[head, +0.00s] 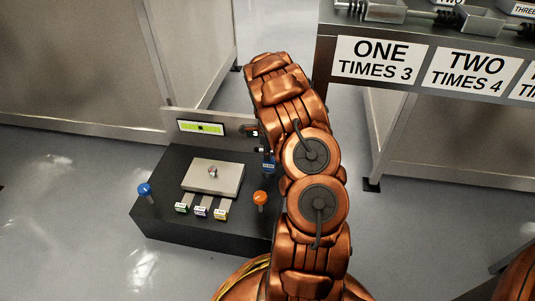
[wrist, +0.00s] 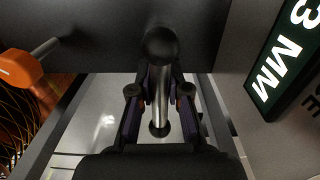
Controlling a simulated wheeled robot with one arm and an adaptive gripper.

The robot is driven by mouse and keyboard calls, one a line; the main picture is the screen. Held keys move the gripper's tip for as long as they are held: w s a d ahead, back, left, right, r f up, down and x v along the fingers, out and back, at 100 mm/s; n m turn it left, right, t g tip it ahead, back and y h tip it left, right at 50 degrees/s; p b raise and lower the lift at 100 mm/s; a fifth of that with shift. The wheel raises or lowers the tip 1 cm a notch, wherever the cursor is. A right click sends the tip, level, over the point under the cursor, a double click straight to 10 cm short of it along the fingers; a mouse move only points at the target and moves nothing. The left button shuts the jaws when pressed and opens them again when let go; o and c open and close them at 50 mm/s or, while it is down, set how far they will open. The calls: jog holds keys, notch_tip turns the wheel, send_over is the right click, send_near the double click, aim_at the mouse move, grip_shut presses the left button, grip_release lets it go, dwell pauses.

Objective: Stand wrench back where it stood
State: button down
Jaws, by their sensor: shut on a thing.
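The wrench (wrist: 161,92) shows in the wrist view as a bright metal rod with a black ball at its near end and another dark ball at its lower end. My gripper (wrist: 160,108) is shut on it, with a dark finger on each side of the rod. A dark flat surface lies behind the upper ball; I cannot tell whether the wrench touches it.
The block carries a metal plate (head: 213,178), a blue knob (head: 145,190), an orange knob (head: 260,198), small labelled tabs and a back panel with a green display (head: 201,127). A shelf labelled ONE and TWO (head: 380,60) stands at right. Open floor lies left.

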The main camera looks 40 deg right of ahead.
jog(key=c, duration=1.1)
grip_release()
jog(key=shift+c, duration=0.2)
